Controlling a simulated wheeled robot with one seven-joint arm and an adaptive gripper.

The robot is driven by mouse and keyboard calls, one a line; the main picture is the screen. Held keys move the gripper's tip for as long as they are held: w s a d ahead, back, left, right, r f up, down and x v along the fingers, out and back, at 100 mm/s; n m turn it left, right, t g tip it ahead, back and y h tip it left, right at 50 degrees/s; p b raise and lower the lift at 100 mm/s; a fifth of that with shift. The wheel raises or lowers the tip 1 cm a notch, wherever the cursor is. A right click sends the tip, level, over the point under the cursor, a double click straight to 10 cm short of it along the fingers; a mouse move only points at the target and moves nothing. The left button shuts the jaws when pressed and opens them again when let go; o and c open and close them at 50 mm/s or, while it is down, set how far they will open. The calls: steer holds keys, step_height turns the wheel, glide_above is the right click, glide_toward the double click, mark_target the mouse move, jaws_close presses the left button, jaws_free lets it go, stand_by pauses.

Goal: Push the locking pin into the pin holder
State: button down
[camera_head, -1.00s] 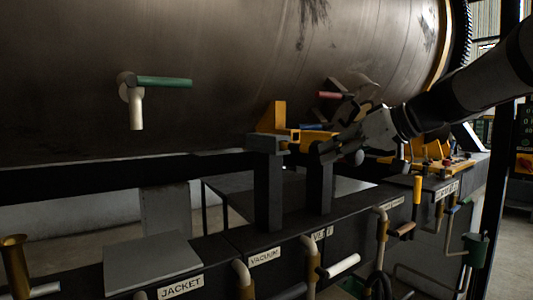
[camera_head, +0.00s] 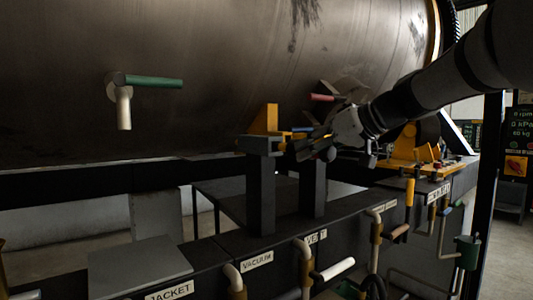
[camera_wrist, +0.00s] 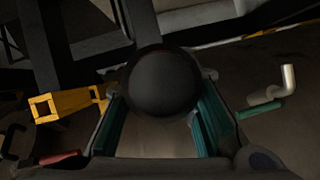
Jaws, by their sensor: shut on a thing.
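My gripper (camera_head: 322,147) is at the dark posts below the drum, reaching in from the right. In the wrist view, a dark round knob (camera_wrist: 161,82) sits between its two teal-padded fingers, and the gripper (camera_wrist: 160,112) is shut on it. The knob looks like the head of the locking pin; its shaft is hidden. A yellow bracket with a square opening (camera_wrist: 62,105) lies left of the knob in the wrist view; it may be the pin holder. In the head view, an upright yellow plate (camera_head: 270,118) stands left of my gripper. Whether the pin is in a hole cannot be seen.
The large drum (camera_head: 220,70) fills the upper view. A green-handled valve (camera_head: 125,90) projects from it, and a red handle (camera_head: 322,97) is just above my gripper. Labelled pipes and handles line the front rail (camera_head: 215,262). A yellow-based mechanism (camera_head: 415,160) stands at right.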

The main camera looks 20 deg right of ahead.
mark_target(293, 148)
steer(key=shift+w+a+b, duration=0.2)
steer(key=shift+w+a, duration=0.15)
steer(key=shift+w, duration=0.6)
steer(key=shift+w+a+b, duration=0.2)
steer(key=shift+w+a, duration=0.1)
steer(key=shift+w, duration=0.65)
steer(key=shift+w+a+b, duration=0.2)
steer(key=shift+w+a, duration=0.15)
steer(key=shift+w, duration=0.6)
steer(key=c, duration=1.2)
jaws_free()
